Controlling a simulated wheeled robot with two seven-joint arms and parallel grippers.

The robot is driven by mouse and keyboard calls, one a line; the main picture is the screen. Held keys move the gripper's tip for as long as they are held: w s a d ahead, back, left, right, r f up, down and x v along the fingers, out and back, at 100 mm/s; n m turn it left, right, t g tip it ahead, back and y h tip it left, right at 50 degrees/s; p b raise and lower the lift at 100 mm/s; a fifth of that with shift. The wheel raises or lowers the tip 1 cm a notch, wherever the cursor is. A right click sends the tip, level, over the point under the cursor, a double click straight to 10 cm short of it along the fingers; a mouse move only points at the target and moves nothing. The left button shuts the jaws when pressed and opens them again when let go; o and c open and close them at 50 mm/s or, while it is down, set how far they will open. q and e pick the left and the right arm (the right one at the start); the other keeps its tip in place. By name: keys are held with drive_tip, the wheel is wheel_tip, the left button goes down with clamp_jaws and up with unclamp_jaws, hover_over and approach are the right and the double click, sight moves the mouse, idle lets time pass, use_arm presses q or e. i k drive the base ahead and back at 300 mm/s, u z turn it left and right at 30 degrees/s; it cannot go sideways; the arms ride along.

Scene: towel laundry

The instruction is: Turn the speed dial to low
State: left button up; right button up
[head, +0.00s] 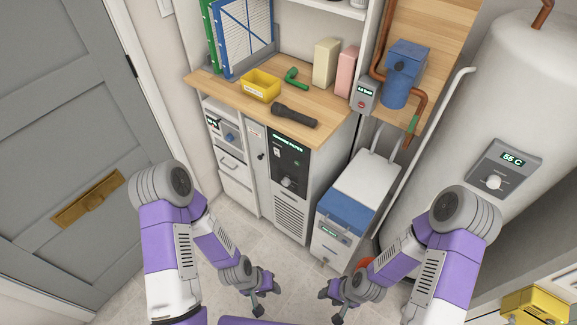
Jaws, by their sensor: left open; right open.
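Several dials show, and I cannot read a speed label on any of them. A blue pump (405,55) on copper pipes at the upper right has a small dark knob (399,67) on its front. A round silver knob (288,183) sits on the black panel of the cabinet under the counter. Another knob (493,182) sits on the white tank's panel. Their settings are too small to tell. My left gripper (265,296) and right gripper (332,302) are low in front of the cabinets, open and empty, apart from all of these dials.
The wooden counter (230,97) holds a yellow tray (260,86), a flashlight (293,116) and binders (240,35). A blue-and-white unit (348,212) stands below. Open floor lies before the cabinets.

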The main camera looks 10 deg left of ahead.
sight(286, 182)
drive_tip(key=k, duration=1.1)
drive_tip(key=u, duration=1.1)
drive_tip(key=i, duration=1.5)
drive_tip(key=z, duration=0.45)
